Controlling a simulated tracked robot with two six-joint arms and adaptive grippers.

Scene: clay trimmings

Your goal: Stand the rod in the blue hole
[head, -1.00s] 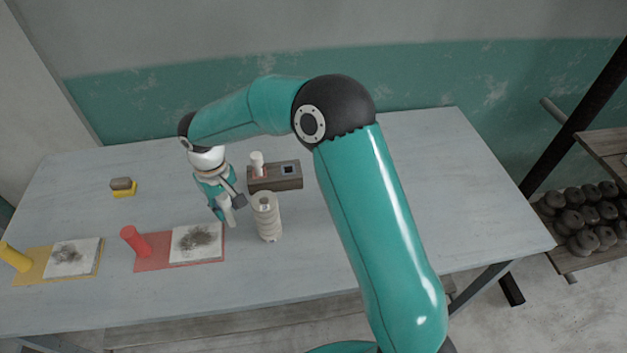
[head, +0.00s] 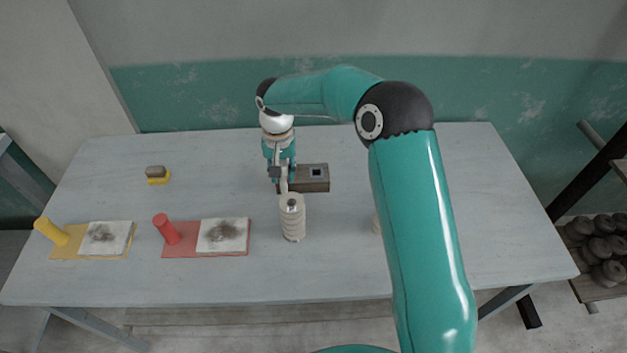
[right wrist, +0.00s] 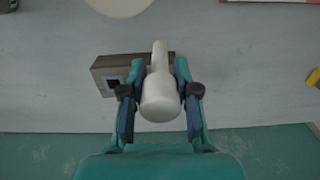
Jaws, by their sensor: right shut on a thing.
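The white rod (right wrist: 160,95) has a thick end and a thinner end, and lies between the two fingers of my right gripper (right wrist: 158,92) in the right wrist view. My right gripper (head: 282,182) is shut on it, at the left end of the brown block in the head view. The brown block (head: 318,185) has a blue-rimmed square hole (head: 316,173) in its right part, empty; this hole also shows in the right wrist view (right wrist: 112,86). The block's other end is hidden by the gripper and rod. I cannot tell whether the rod's lower end is in the block. My left gripper is out of view.
A ridged pale cylinder (head: 292,222) stands just in front of the block. A red mat (head: 185,251) and a yellow mat (head: 66,250) bear white tiles and coloured cylinders. A sponge-like block (head: 157,174) lies at back left. The table's right side is mostly clear.

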